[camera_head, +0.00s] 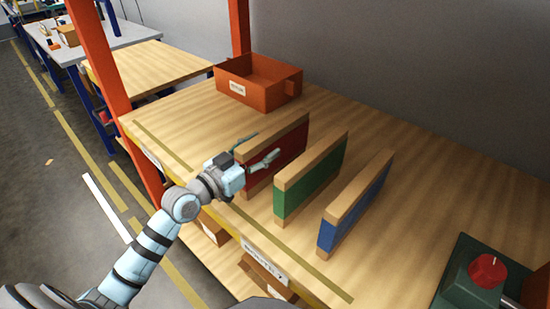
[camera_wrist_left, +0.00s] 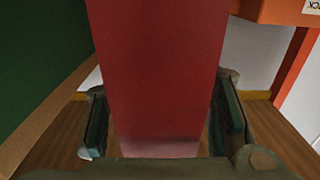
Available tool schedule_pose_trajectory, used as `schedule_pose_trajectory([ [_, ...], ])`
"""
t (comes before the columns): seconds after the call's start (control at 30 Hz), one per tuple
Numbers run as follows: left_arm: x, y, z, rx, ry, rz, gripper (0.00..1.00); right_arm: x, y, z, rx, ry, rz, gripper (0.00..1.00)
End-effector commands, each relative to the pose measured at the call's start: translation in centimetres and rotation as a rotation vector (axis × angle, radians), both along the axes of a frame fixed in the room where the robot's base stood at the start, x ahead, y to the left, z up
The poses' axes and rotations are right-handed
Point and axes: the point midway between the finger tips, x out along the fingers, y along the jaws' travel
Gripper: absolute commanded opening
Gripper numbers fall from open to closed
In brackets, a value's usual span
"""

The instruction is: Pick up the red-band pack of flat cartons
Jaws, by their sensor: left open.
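The red-band pack of flat cartons (camera_head: 278,154) stands upright on edge on the wooden shelf, leftmost of three packs in the head view. Its band fills the middle of the left wrist view (camera_wrist_left: 157,70). My left gripper (camera_head: 262,148) is at the near end of this pack, with one finger on each side of it. In the left wrist view the open fingers (camera_wrist_left: 164,125) straddle the red band, with a small gap visible near the fingertips. The far finger is partly hidden behind the pack in the head view. My right gripper is not in view.
A green-band pack (camera_head: 310,190) and a blue-band pack (camera_head: 355,208) stand to the right of the red one. An orange bin (camera_head: 258,82) sits behind it. A green box with a red button (camera_head: 487,270) is at lower right. Orange posts (camera_head: 100,60) flank the shelf.

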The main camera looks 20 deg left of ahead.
Motion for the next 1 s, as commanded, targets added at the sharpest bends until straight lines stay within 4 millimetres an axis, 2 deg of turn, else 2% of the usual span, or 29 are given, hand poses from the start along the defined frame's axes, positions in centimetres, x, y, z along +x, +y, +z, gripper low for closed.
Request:
schedule_pose_trajectory([
  [0.07,0.6,-0.3,0.0,-0.001,-0.001,0.000,0.48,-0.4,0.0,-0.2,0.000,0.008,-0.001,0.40],
  [0.23,0.7,-0.3,0.1,0.000,0.001,0.000,0.48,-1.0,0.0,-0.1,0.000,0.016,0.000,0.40],
  [0.27,0.7,-0.3,0.1,0.000,0.001,0.000,0.45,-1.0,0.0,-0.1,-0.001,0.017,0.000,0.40],
  [0.5,0.7,-0.2,0.1,0.000,0.001,0.000,0.07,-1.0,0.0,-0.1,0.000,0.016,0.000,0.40],
  [0.57,0.7,-0.2,0.1,0.000,0.001,0.000,0.00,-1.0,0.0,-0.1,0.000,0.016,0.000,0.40],
  [0.87,0.7,-0.2,0.3,0.000,-0.001,0.000,0.00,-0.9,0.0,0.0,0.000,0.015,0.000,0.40],
  [1.0,0.7,-0.3,2.3,0.002,-0.003,-0.001,0.00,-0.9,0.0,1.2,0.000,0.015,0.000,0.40],
])
